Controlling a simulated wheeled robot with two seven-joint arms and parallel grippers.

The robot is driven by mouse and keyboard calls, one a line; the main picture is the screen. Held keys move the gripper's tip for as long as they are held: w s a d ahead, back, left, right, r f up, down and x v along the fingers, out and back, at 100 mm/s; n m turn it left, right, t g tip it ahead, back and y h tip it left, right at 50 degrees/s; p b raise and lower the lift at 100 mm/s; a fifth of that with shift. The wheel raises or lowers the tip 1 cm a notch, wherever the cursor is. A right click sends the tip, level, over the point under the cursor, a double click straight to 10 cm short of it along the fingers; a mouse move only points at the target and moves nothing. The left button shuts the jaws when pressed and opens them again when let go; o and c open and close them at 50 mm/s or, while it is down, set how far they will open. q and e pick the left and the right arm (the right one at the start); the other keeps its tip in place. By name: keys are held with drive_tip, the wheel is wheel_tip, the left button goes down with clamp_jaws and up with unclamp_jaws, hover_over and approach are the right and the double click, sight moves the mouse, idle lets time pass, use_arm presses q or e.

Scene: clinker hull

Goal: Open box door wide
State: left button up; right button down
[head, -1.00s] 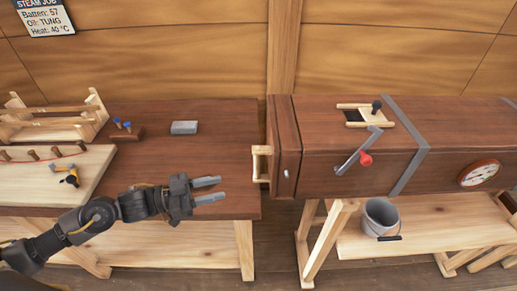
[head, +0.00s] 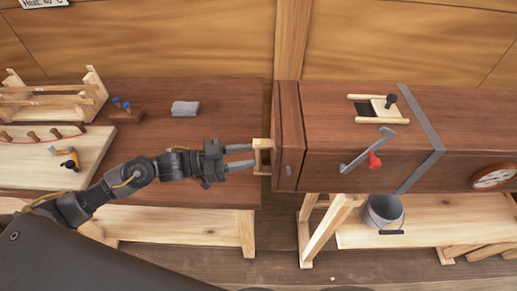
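The long dark wooden box (head: 355,170) lies across the right half of the head view. Its door (head: 288,125) is the thick panel at the box's left end and looks shut against it. A pale wooden handle (head: 262,144) sticks out from the door to the left. My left gripper (head: 253,156) is open, with its two grey fingers pointing right and their tips at the handle's left edge. I cannot tell whether they touch it. Nothing shows between the fingers. A grey lever with a red knob (head: 375,160) is on the box's front. My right gripper is not in view.
A dark bench (head: 225,110) on the left carries a grey block (head: 185,108), a wooden rack (head: 50,101) and a pale board (head: 40,165). A bucket (head: 384,212) stands on the shelf under the box. A narrow gap separates bench and box.

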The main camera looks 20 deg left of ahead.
sight(258, 154)
use_arm(q)
drive_tip(key=shift+p+x, duration=0.45)
drive_tip(key=shift+x, duration=1.5)
drive_tip(key=shift+s, duration=0.1)
drive_tip(key=shift+c, duration=0.5)
clamp_jaws()
